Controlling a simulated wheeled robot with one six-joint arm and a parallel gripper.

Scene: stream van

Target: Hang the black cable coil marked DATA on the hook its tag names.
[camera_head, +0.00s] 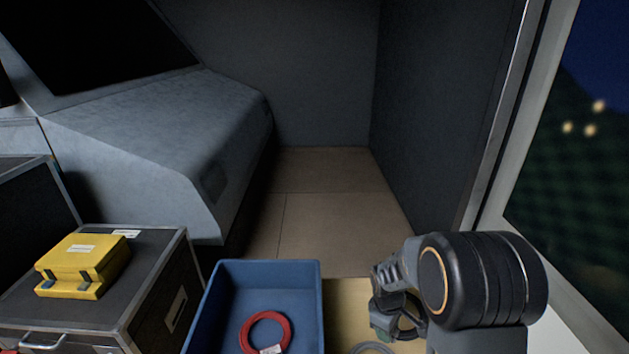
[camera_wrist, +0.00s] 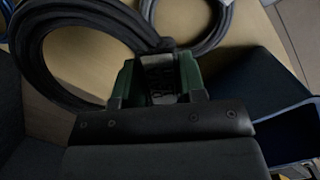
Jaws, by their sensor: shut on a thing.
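The black cable coil (camera_wrist: 42,45) fills the upper left of the wrist view. My gripper (camera_wrist: 158,78), with green fingertips, is shut on the coil's dark bound section. Pale lettering shows between the fingertips, but I cannot read it for certain. In the head view my gripper (camera_head: 384,328) is at the lower right over the tan surface, and part of the black coil (camera_head: 413,322) shows beside it, partly hidden by my arm. I cannot tell whether the coil still touches the surface. No hook shows in either view.
A grey coil (camera_head: 373,348) lies on the tan surface (camera_head: 345,300). A blue bin (camera_head: 213,305) to the left holds a red coil (camera_head: 265,332) with a white tag. A yellow case (camera_head: 82,265) sits on a black flight case (camera_head: 150,270). The floor beyond (camera_head: 335,225) is clear.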

